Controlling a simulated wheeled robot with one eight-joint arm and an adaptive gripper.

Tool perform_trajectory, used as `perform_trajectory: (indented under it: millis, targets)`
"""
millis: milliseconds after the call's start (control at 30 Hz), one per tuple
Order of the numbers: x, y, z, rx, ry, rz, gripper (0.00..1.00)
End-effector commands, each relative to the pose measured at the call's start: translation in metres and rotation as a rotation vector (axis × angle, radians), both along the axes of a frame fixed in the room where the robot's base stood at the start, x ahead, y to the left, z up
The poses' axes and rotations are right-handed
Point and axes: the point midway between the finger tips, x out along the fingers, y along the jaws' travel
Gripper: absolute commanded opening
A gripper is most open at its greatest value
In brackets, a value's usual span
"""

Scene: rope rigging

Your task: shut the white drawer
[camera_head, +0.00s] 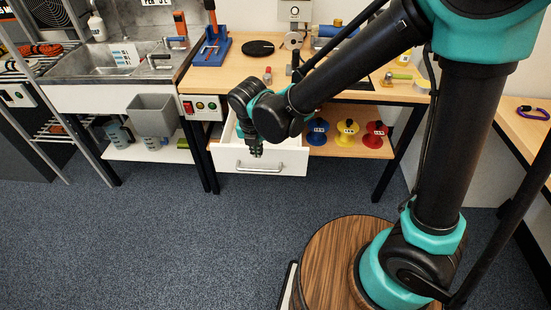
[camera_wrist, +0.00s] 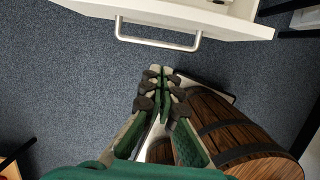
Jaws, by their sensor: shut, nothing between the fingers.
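The white drawer (camera_head: 281,163) stands pulled out below the wooden workbench in the head view, with a metal bar handle (camera_head: 259,167) on its front. In the wrist view its white front (camera_wrist: 225,26) crosses the top, and the handle (camera_wrist: 157,44) hangs out towards me. My gripper (camera_head: 256,153) is shut and empty, pointing down before the drawer front. In the wrist view my gripper's fingertips (camera_wrist: 161,72) are close to the handle, on the side away from the drawer, with carpet showing between in the picture. The arm hides part of the drawer's inside.
The workbench (camera_head: 225,80) carries a blue stand (camera_head: 212,50) and other tools. Blue, yellow and red spools (camera_head: 346,133) sit on the shelf right of the drawer. A grey bin (camera_head: 153,115) hangs left, below the sink. The carpet (camera_head: 190,235) in front is clear.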

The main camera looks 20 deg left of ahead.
Motion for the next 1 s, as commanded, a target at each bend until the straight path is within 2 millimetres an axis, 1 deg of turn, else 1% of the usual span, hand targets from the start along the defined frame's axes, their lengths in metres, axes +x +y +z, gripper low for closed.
perform_trajectory:
  millis: [33, 100, 267, 700, 867, 900, 1000]
  targets:
    - [-0.004, 0.004, -0.001, -0.007, -0.002, 0.028, 0.00]
    - [-0.005, 0.007, -0.003, -0.012, -0.003, 0.049, 0.00]
    - [-0.002, 0.008, -0.016, -0.013, -0.003, 0.049, 0.00]
    - [0.014, 0.011, -0.079, -0.011, -0.003, 0.047, 0.00]
    - [0.020, 0.012, -0.101, -0.011, -0.003, 0.046, 0.00]
    - [0.028, 0.014, -0.099, -0.010, -0.003, 0.043, 0.00]
    - [0.041, 0.017, -0.099, -0.010, -0.002, 0.043, 0.00]
